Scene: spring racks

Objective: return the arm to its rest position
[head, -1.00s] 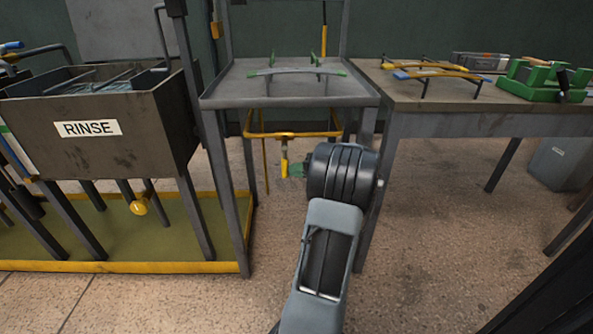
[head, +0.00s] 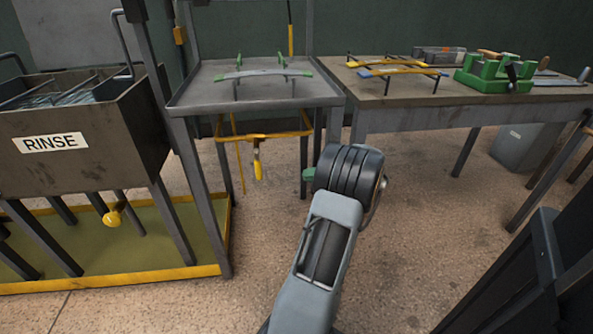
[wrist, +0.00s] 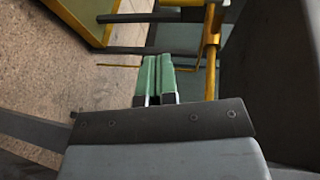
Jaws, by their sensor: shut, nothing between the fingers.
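My arm shows in the lower middle of the head view, bent over the floor in front of the small metal table. My gripper (wrist: 158,78) shows in the wrist view with its two green fingers side by side, closed and empty. In the head view only a bit of green finger (head: 309,174) shows past the dark arm joint, which hides the rest. The gripper is apart from the table and touches nothing that I can see.
The grey metal table (head: 250,105) holds a bar with green ends (head: 262,75). A yellow handle (head: 258,165) hangs below it. The RINSE tank (head: 80,165) stands left in a yellow-edged tray (head: 120,282). A bench (head: 440,118) stands right. Floor (head: 430,210) to the right is clear.

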